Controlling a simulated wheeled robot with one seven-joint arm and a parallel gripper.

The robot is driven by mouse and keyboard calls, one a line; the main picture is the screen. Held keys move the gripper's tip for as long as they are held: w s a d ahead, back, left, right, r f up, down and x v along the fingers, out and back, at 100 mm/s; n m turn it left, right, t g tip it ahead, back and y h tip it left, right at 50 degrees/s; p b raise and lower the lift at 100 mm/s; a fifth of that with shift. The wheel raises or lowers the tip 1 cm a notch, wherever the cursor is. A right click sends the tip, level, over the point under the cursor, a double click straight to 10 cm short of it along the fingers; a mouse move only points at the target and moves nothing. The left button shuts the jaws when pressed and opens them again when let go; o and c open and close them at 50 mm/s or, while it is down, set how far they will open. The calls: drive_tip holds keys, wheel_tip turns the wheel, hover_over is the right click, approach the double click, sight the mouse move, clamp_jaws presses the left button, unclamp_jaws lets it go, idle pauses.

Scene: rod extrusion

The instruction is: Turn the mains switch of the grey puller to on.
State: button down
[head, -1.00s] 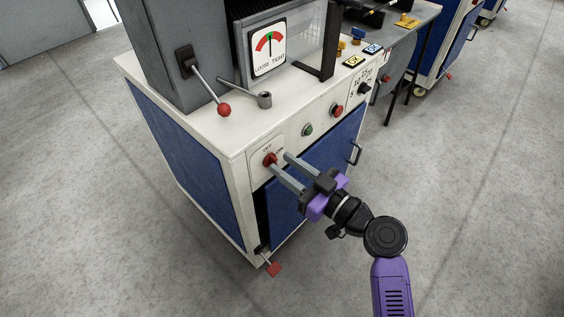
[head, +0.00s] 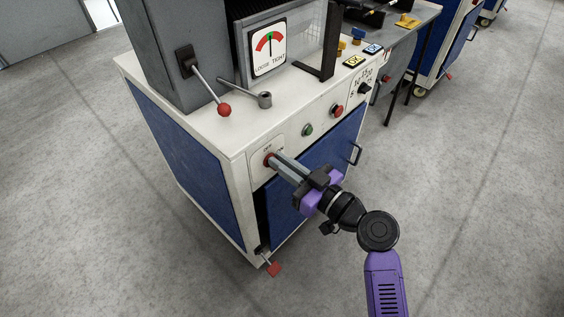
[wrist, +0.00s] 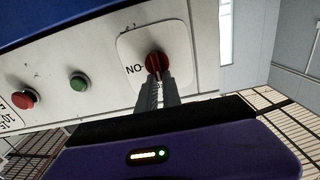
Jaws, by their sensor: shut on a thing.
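The grey puller (head: 185,60) stands on a white and blue cabinet. Its red mains switch (head: 268,160) sits on a pale plate at the left of the cabinet's front panel. In the wrist view the red switch knob (wrist: 157,62) shows at the fingertips, with the lettering ON beside it on the plate (wrist: 182,42). My gripper (head: 275,161) has its two fingers close together at the switch, and it is shut on the knob. The fingers hide part of the knob and of the lettering, so I cannot tell its exact setting.
A green button (head: 307,130), a red button (head: 337,110) and a black dial (head: 364,88) lie right along the panel. A red-ball lever (head: 223,109) stands above. A red-ended handle (head: 273,268) juts out low. Floor in front is clear.

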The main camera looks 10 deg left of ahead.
drive_tip(key=m, duration=0.3)
drive_tip(key=m+b, duration=0.1)
drive_tip(key=shift+w+d+f+m, duration=0.2)
drive_tip(key=shift+w+d+m, duration=0.05)
drive_tip(key=shift+w+m, duration=0.05)
drive_tip(key=m, duration=0.4)
drive_tip(key=shift+w+d+f+m, duration=0.15)
drive_tip(key=shift+w+d+m, duration=0.05)
drive_tip(key=shift+w+m, duration=0.1)
drive_tip(key=shift+w+d+f+m+p, duration=0.1)
drive_tip(key=shift+f+m+p, duration=0.25)
drive_tip(key=shift+m, duration=1.1)
drive_tip(key=shift+f+m+p, duration=0.15)
drive_tip(key=shift+m+p, duration=0.4)
drive_tip(key=shift+m, duration=0.85)
drive_tip(key=shift+w+d+f+m+p, duration=0.1)
drive_tip(key=shift+f+m+p, duration=0.25)
drive_tip(key=shift+m, duration=1.1)
drive_tip(key=c, duration=1.5)
unclamp_jaws()
drive_tip(key=shift+r, duration=0.15)
